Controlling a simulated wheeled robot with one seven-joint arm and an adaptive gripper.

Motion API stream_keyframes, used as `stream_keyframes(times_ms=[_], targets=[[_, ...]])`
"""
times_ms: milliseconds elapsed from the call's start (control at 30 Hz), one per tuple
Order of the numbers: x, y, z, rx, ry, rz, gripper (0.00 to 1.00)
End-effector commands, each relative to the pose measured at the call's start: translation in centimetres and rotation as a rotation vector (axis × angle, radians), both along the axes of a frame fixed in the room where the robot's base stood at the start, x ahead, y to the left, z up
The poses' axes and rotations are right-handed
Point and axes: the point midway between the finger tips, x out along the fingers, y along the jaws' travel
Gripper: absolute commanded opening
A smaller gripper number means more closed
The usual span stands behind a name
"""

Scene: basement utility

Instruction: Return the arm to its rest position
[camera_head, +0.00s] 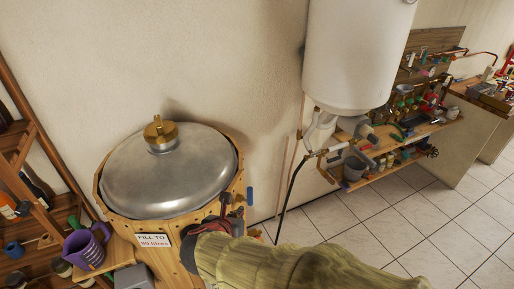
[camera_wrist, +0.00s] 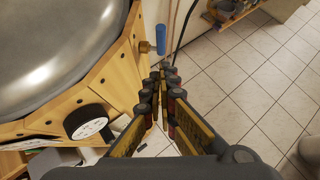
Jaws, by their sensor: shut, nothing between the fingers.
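My gripper (camera_wrist: 164,72) is shut and empty in the wrist view, its fingers pointing away over the tiled floor. In the head view my gripper (camera_head: 226,203) is at the front right side of a wooden vat (camera_head: 105,205). My arm, in an olive sleeve, reaches in from the bottom edge. In the wrist view the vat (camera_wrist: 122,75) stands left of the fingers, and a blue-handled tap (camera_wrist: 160,40) shows just beyond the tips. I cannot tell whether the fingers touch the vat or tap.
A domed metal lid (camera_head: 170,175) with a brass knob covers the vat. A purple jug (camera_head: 86,247) stands at the lower left near a wooden rack. A white water heater (camera_head: 355,55) hangs above pipes and a cluttered shelf (camera_head: 400,150). The tiled floor (camera_head: 420,225) is clear at right.

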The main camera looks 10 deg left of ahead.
Motion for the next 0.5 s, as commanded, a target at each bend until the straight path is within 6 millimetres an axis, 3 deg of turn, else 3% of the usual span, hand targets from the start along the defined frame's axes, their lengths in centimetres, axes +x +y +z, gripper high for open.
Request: stream_keyframes(times_ms=[167,267,367,500], targets=[[0.0,0.1,-0.1,-0.040,0.006,0.039,0.00],[-0.2,2.1,-0.4,-0.109,0.021,0.190,0.00],[-0.8,5.7,-0.8,-0.252,0.000,0.499,0.00],[-4.0,11.3,-0.2,-0.510,-0.117,1.041,0.00]])
